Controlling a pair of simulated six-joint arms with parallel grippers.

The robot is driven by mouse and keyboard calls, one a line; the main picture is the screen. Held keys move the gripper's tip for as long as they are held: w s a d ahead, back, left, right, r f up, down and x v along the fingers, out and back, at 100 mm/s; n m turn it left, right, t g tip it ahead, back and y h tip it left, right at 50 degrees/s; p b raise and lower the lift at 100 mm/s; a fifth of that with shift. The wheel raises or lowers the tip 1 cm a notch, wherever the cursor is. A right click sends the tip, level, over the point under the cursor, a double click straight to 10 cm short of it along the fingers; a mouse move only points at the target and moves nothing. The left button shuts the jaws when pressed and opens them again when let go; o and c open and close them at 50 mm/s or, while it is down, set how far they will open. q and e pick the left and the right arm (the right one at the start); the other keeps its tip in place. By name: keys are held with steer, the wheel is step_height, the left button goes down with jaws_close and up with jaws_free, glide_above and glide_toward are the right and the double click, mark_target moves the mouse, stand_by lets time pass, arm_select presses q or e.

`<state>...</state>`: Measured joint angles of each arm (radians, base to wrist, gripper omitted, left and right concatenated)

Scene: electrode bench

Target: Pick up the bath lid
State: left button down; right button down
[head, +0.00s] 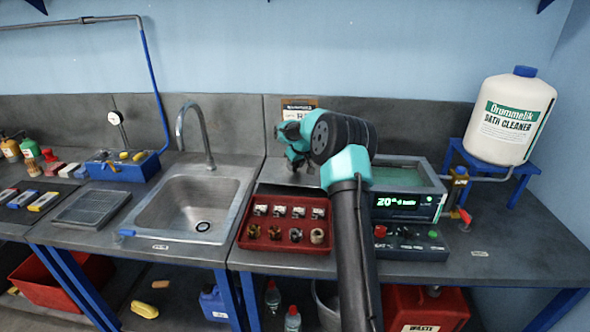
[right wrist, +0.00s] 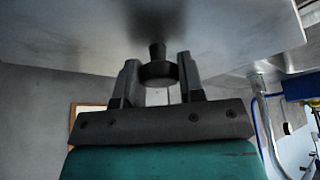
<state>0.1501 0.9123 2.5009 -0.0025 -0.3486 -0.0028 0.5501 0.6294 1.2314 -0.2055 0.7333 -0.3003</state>
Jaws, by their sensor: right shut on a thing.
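The bath lid (right wrist: 225,35) is a flat grey plate with a black knob (right wrist: 157,70), filling the top of the right wrist view. My right gripper (right wrist: 158,82) is shut on the knob, with one finger on each side of it. In the head view my right gripper (head: 298,158) is behind the red tray, left of the bath. A pale grey part of the lid (head: 285,174) shows under it; my arm hides the rest. The bath (head: 408,174) stands uncovered, its display lit. My left gripper is not in view.
The red tray (head: 243,240) holding several small parts lies in front of the gripper. The sink (head: 190,207) and its tap (head: 184,122) are to the left. A bath cleaner container (head: 508,120) stands on a blue stand at right. Bare bench lies at front right.

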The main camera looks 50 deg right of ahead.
steer(key=s+a, duration=0.3)
steer(key=a, duration=0.1)
steer(key=s+a+r, duration=0.1)
steer(key=s+a, duration=0.6)
steer(key=shift+s+a+r, duration=0.1)
steer(key=shift+a+r, duration=0.1)
steer(key=shift+a, duration=0.15)
steer(key=shift+r, duration=0.1)
steer(key=shift+r, duration=1.65)
